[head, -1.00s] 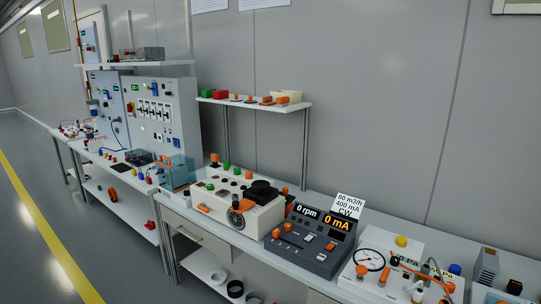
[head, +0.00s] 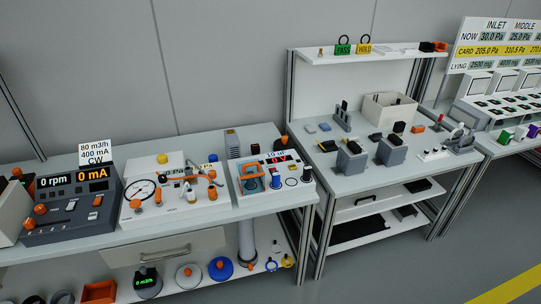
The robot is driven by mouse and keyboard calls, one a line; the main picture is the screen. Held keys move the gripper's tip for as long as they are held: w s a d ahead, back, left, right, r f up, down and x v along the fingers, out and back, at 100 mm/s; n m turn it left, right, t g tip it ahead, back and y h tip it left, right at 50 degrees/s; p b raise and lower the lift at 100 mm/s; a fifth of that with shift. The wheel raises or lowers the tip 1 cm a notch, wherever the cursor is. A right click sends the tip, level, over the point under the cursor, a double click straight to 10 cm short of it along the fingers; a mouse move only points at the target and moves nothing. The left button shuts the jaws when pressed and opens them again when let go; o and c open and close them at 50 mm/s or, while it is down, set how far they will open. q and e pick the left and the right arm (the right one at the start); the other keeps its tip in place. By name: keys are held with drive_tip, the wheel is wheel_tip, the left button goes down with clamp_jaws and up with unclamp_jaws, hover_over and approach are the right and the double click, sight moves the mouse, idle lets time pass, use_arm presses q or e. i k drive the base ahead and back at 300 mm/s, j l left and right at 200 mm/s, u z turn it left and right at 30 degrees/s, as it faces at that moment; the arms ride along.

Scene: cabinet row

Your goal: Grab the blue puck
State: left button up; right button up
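A round blue disc with a small orange knob (head: 216,274), the most puck-like blue thing in view, sits on the lower shelf under the bench in the head view. A small flat blue piece (head: 325,127) lies on the bench at the right. Neither of my grippers is in view.
The lower shelf (head: 183,254) also holds a round gauge with a green readout (head: 147,282) and an orange tray (head: 99,291). A drawer (head: 162,249) hangs above it. Grey floor (head: 400,275) is open at the front right.

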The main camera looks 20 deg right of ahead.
sight(212, 158)
drive_tip(key=z, duration=0.25)
drive_tip(key=i+z, duration=0.3)
drive_tip(key=l+z, duration=0.1)
drive_tip(key=z, duration=0.2)
drive_tip(key=i, duration=0.05)
